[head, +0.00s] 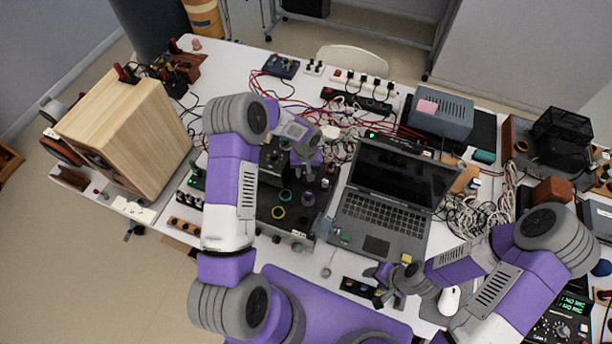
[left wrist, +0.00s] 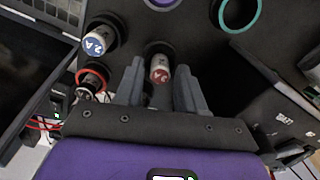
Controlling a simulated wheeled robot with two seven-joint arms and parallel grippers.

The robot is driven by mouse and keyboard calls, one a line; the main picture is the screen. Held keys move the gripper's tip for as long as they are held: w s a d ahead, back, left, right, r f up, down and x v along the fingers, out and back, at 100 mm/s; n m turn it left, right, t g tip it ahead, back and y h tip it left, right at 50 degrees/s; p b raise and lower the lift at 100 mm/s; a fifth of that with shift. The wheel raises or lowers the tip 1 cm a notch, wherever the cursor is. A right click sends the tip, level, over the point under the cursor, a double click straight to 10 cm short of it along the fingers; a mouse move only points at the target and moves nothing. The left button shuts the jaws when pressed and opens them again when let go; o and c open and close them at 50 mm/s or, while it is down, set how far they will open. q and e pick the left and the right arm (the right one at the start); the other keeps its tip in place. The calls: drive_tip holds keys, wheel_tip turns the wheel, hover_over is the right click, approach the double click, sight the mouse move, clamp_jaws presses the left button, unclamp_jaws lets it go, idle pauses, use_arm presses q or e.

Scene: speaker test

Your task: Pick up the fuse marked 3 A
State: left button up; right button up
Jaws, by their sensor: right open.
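In the left wrist view, a fuse with a red-and-white end label (left wrist: 160,70) stands between the two fingers of my left gripper (left wrist: 160,92). Its label is turned and small; it seems to read 3 A. The fingers are apart, with the fuse in the gap. A fuse with a blue label marked 2 A (left wrist: 96,40) is up and left. Another fuse (left wrist: 87,91) sits by a red ring, its number unclear. In the head view my left gripper (head: 307,172) is over the dark panel (head: 268,232). My right gripper (head: 383,290) is open and empty near the front edge.
A laptop (head: 375,245) stands right of the panel. A wooden speaker (head: 130,135) stands at the left. Coloured rings, one green (head: 278,212), lie on the panel. Tangled cables (head: 470,215) and a white mouse (head: 449,300) are at the right.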

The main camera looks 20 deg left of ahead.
use_arm(q)
clamp_jaws()
